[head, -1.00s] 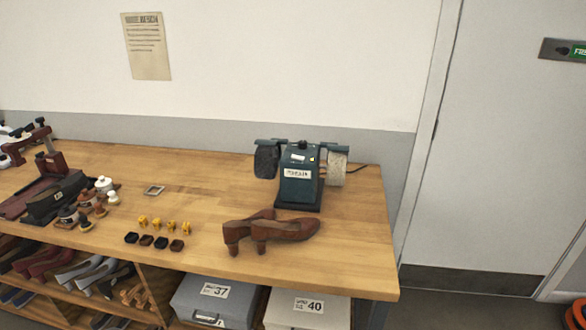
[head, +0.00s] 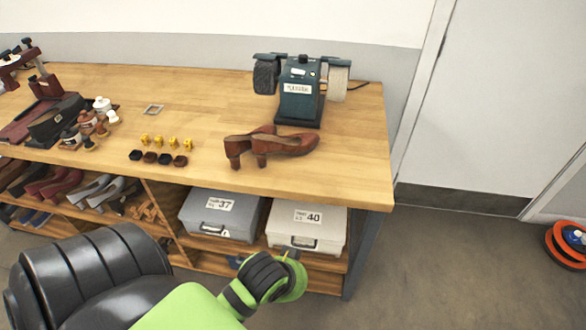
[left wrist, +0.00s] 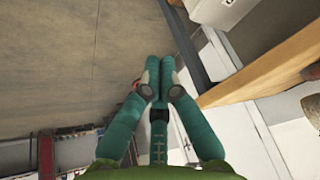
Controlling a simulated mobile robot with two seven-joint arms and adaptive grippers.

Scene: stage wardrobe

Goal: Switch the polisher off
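The polisher (head: 297,103) is a dark teal machine with a white label. It stands upright at the back right of the wooden bench. A dark brush wheel (head: 265,77) is on its left and a pale buffing wheel (head: 337,82) on its right. Small fittings show on its top, but I cannot tell the switch or its setting. My left arm comes in low in the head view, in front of the bench and well short of the polisher. My left gripper (left wrist: 160,62) has its teal fingers together, with nothing seen between them. My right gripper is out of view.
Brown heeled shoes (head: 285,144) stand on the bench in front of the polisher. Boxes marked 37 (head: 221,219) and 40 (head: 306,226) sit on the shelf below the bench top (head: 215,100). Floor (head: 440,265) is clear to the right, up to an orange reel (head: 566,246).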

